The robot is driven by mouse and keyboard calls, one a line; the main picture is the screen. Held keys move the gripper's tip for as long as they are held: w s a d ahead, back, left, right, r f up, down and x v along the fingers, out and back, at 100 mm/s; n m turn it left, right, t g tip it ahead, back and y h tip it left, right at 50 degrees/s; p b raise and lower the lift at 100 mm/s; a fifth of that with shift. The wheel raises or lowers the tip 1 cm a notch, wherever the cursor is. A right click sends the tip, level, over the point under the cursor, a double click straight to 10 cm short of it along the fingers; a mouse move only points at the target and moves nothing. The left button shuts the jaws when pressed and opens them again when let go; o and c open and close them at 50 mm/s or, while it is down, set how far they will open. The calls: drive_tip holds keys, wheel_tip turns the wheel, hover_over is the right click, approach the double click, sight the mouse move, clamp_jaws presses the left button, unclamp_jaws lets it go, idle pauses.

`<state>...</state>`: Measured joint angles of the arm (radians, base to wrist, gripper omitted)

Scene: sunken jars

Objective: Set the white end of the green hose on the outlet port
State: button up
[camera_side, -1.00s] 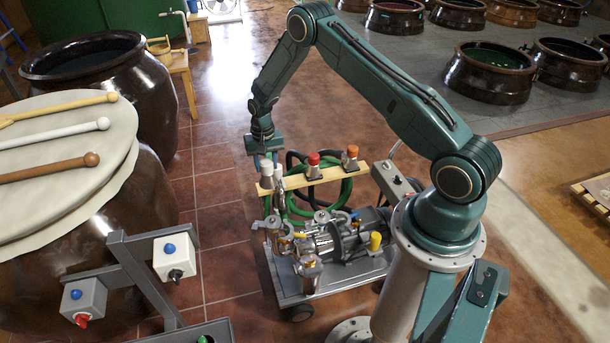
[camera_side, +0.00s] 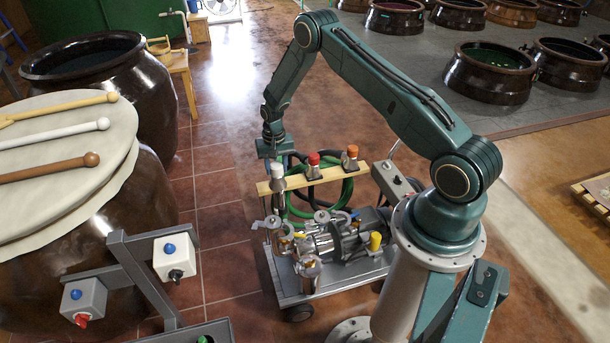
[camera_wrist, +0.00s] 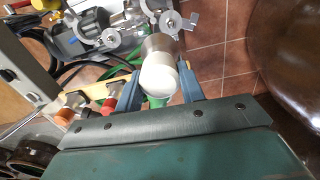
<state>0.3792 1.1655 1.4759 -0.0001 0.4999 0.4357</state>
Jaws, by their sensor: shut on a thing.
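My gripper (camera_side: 275,162) is low beside the left end of the wooden rack on the pump cart. It is shut on the white end (camera_side: 277,169) of the green hose. In the wrist view the white end (camera_wrist: 158,77) sits between the two blue-green fingers, with a bit of green hose (camera_wrist: 157,102) below it. A tan-grey cylinder (camera_wrist: 159,46) lies just beyond the white end; I cannot tell whether they touch. Metal pump fittings (camera_side: 285,240) stand below the rack. I cannot tell which of them is the outlet port.
A wooden rack (camera_side: 330,173) holds a red-capped end (camera_side: 314,160) and an orange-capped end (camera_side: 351,153). The grey cart (camera_side: 310,290) carries the pump and a yellow knob (camera_side: 375,240). A large brown jar (camera_side: 140,215) stands at left. Tiled floor between is clear.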

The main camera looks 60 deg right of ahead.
drive_tip(key=s+d+f+m, duration=0.1)
drive_tip(key=s+d+f, duration=1)
drive_tip(key=s+f, duration=0.1)
drive_tip(key=shift+f+m, duration=0.3)
drive_tip(key=shift+f, duration=0.45)
drive_tip(key=shift+f, duration=0.1)
drive_tip(key=shift+f, duration=2.35)
drive_tip(key=shift+f, duration=0.2)
drive_tip(key=shift+f, duration=0.5)
drive_tip(key=shift+f, duration=0.4)
